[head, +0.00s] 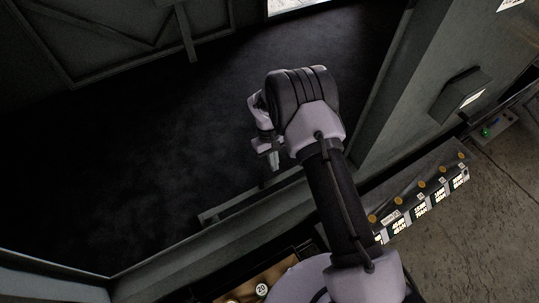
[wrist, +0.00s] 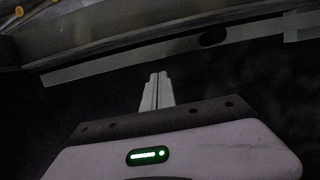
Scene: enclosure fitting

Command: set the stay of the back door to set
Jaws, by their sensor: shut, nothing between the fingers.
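A flat pale grey bar (wrist: 130,63), which looks like the stay, runs along the edge of a grey frame rail in the wrist view. A dark oval spot (wrist: 212,38) shows near its right part, and a wider piece (wrist: 298,26) sits at its right end. In the head view a thin bar (head: 222,210) lies along the inside of the lower rail, partly behind my arm. My gripper (head: 274,163) is shut and empty above the dark floor. Its fingertips (wrist: 158,76) point toward the bar with a visible gap. Which panel is the back door is unclear.
A braced grey panel (head: 110,35) stands at the upper left with a bar (head: 186,35) hanging beside it. A grey post (head: 415,85) carries a hooded box (head: 462,95). A labelled strip with several brass knobs (head: 425,195) lies right of my arm. The dark floor (head: 130,160) is clear.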

